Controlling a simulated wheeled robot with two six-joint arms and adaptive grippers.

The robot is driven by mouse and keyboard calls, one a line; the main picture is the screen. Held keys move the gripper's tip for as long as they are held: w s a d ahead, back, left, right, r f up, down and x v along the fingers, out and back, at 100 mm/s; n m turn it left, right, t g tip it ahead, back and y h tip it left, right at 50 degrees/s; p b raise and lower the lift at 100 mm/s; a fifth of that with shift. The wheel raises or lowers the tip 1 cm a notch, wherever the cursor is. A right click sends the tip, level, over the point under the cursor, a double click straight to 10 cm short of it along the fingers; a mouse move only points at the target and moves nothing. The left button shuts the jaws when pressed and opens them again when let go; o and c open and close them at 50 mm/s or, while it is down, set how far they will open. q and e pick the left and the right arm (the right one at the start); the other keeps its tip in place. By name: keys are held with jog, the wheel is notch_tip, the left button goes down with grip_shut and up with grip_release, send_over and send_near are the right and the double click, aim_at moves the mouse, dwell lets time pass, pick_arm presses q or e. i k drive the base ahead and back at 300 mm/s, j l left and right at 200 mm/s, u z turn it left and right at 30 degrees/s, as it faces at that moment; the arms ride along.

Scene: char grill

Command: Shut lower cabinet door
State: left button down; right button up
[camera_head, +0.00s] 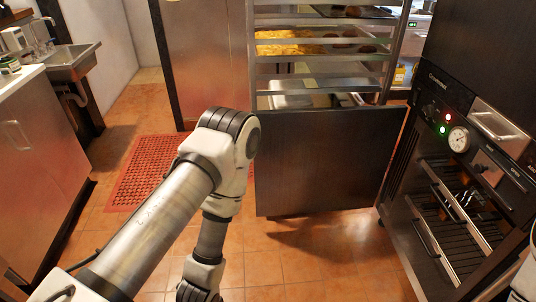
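A dark flat door panel (332,160) stands open, reaching left from the front of the black grill unit (440,120) at the right. Its right edge is close to the unit, and its lower edge is a little above the tiled floor. My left gripper is below the frame. Only a white piece of my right arm shows at the bottom right corner, and its gripper is not visible.
The grill unit has lit indicators, a gauge (458,139) and slatted racks (452,218). A metal tray rack (320,83) stands behind the door. A red mat (140,172) lies on the floor. A counter with a sink (72,58) is at the left. Floor before the door is clear.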

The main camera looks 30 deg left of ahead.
aim_at(307, 160)
jog(key=i+j+u, duration=0.25)
jog(key=j+u, duration=0.2)
jog(key=i+j+u, duration=0.25)
jog(key=u, duration=0.15)
jog(key=i+j+u, duration=0.2)
jog(key=i+u, duration=0.55)
jog(key=u, duration=0.15)
jog(key=i+z, duration=0.1)
jog(key=i, duration=0.45)
jog(key=i+j+z, duration=0.1)
jog(key=i, duration=0.45)
jog(key=i+j+z, duration=0.1)
jog(key=i, duration=0.4)
jog(key=i+j+z, duration=0.1)
jog(key=i, duration=0.45)
jog(key=i+j+z, duration=0.1)
jog(key=i+j, duration=0.2)
jog(key=i, duration=0.2)
jog(key=i+j+z, duration=0.1)
jog(key=i+j, duration=0.15)
jog(key=i, duration=0.3)
jog(key=i+j+z, duration=0.15)
jog(key=z, duration=3.5)
jog(key=k+u, duration=0.15)
jog(key=u, duration=0.35)
jog(key=k+u, duration=0.1)
jog(key=u, duration=0.35)
